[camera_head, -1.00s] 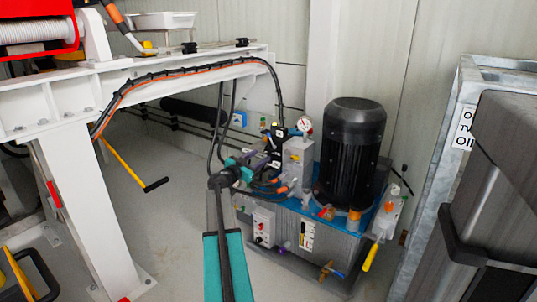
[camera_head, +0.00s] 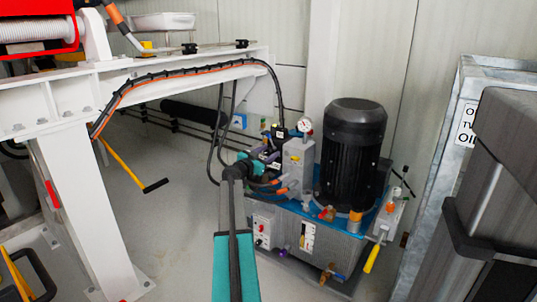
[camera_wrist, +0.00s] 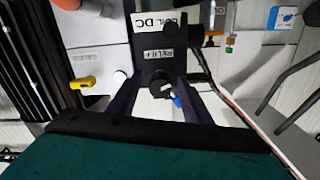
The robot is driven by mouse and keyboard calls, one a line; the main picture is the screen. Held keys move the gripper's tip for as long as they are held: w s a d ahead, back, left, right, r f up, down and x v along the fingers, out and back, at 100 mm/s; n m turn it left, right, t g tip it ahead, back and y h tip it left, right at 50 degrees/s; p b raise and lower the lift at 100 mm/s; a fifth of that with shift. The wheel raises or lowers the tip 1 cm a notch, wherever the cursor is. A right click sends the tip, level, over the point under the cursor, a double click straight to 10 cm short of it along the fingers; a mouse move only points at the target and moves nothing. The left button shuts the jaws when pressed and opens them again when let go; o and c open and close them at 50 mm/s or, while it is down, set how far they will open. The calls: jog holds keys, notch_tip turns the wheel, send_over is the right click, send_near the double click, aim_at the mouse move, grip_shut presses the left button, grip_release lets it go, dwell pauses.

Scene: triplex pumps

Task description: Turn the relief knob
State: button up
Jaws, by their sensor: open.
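In the wrist view the relief knob (camera_wrist: 159,86) is a dark round knob below a label reading RELIEF on a black block (camera_wrist: 152,30). My gripper (camera_wrist: 157,92) has its two dark fingers spread on either side of the knob, with gaps visible. I cannot tell whether the fingertips reach as deep as the knob. In the head view my gripper (camera_head: 268,150) points at the valve blocks on the pump unit (camera_head: 310,235). The knob cannot be made out there behind my gripper and the nearby fittings.
A black motor (camera_head: 350,150) stands right of the valves, with a pressure gauge (camera_head: 304,125) between. Hoses (camera_head: 221,125) hang at the left. A white steel frame (camera_head: 85,190) stands farther left, and a dark cabinet (camera_head: 490,210) at the right. A yellow-handled part (camera_wrist: 84,83) shows in the wrist view.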

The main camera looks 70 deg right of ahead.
jog(key=c, duration=1.1)
jog(key=shift+o, duration=0.2)
jog(key=shift+f+n+b, duration=0.2)
jog(key=shift+n+b, duration=0.4)
jog(key=shift+b, duration=0.6)
jog(key=shift+r+n+b, duration=0.2)
jog(key=shift+n+b, duration=0.1)
jog(key=o, duration=1.1)
jog(key=shift+c, duration=0.2)
jog(key=shift+a, duration=0.2)
